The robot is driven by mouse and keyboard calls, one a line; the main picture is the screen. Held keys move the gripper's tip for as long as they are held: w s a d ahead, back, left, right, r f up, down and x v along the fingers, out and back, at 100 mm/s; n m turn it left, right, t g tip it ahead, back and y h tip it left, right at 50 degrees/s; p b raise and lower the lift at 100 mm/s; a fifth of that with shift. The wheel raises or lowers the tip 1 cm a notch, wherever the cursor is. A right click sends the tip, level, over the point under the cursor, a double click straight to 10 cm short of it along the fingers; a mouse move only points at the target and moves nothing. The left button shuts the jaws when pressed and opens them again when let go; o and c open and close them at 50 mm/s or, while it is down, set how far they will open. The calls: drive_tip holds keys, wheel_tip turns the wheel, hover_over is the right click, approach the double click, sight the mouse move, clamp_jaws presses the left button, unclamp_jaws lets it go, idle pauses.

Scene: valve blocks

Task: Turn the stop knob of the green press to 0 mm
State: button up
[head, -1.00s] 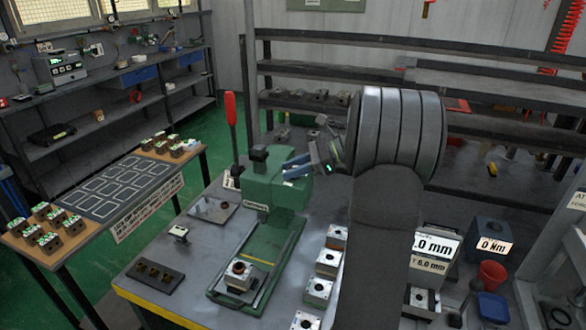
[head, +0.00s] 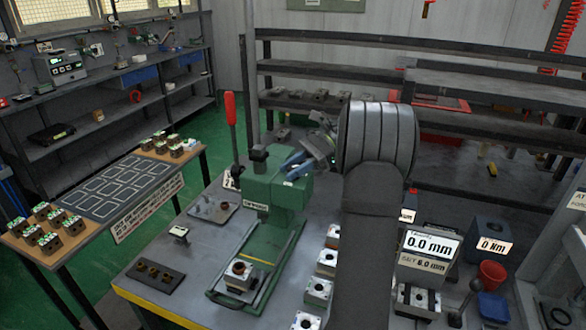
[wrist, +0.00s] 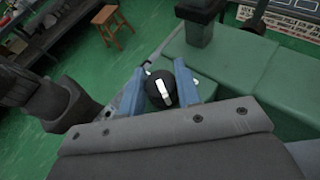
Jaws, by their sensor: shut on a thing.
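The green press (head: 268,192) stands on the grey bench, its red-handled lever (head: 231,110) upright. The stop knob (wrist: 158,90), a black round knob with a white mark, shows in the wrist view beside the green press body (wrist: 225,68). My gripper (wrist: 161,92) has its blue fingers on both sides of the knob and is shut on it. In the head view my gripper (head: 296,163) is at the press's upper right side, and I cannot make out the knob there. A display (head: 429,245) reads 0.0 mm, with a 6.0 mm line below it.
A valve block (head: 240,272) sits on the press base. Several blocks (head: 326,262) stand in a row right of the press. A dark tray (head: 155,277) lies in front left. A second display (head: 492,245) reads 0 Nm, near a red cup (head: 492,273).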

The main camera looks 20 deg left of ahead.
drive_tip(key=o, duration=1)
drive_tip(key=shift+c, duration=0.2)
drive_tip(key=m+t+y, duration=0.3)
drive_tip(key=m+t, duration=0.2)
drive_tip(key=shift+m+t, duration=0.3)
drive_tip(key=s+v, duration=0.1)
drive_tip(key=v, duration=1.7)
drive_tip(key=s+d+f+n+t+h, duration=0.1)
drive_tip(key=s+d, duration=0.4)
drive_tip(key=s, duration=0.5)
drive_tip(key=s+d+f+n+t+h, duration=0.1)
drive_tip(key=s+d+n+t+h, duration=0.3)
drive_tip(key=s, duration=0.6)
drive_tip(key=shift+d+n+t, duration=0.5)
drive_tip(key=shift+w, duration=0.1)
